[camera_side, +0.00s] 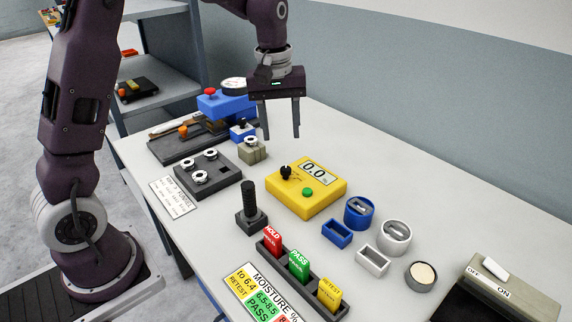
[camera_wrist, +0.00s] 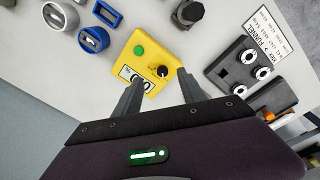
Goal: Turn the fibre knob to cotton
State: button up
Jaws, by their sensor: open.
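The yellow meter box (camera_side: 324,201) sits on the table and carries a black knob (camera_side: 286,172), a green button (camera_side: 308,192) and a display (camera_side: 317,172) reading 0.0. In the wrist view the black knob (camera_wrist: 162,71) has a pale pointer line; the fibre labels around it are too small to read. I take this to be the fibre knob. My gripper (camera_side: 281,137) is open and empty, pointing down above and behind the box. In the wrist view my gripper (camera_wrist: 161,77) has its fingertips to either side of the knob in the picture, apart from it.
A dark block with ring-topped pieces (camera_side: 208,174) and a small grey-green block (camera_side: 252,151) stand left of the box. A black-handled piece (camera_side: 250,208) and a card rack (camera_side: 315,288) stand in front. Blue and white cups (camera_side: 360,211) are to the right.

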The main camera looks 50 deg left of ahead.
jog(key=n+g, duration=0.1)
jog(key=n, duration=0.1)
send_over(286, 169)
notch_tip(286, 169, down, 7)
jog(key=shift+r, duration=0.2)
notch_tip(286, 169, down, 6)
jog(key=shift+f, duration=0.25)
grip_shut()
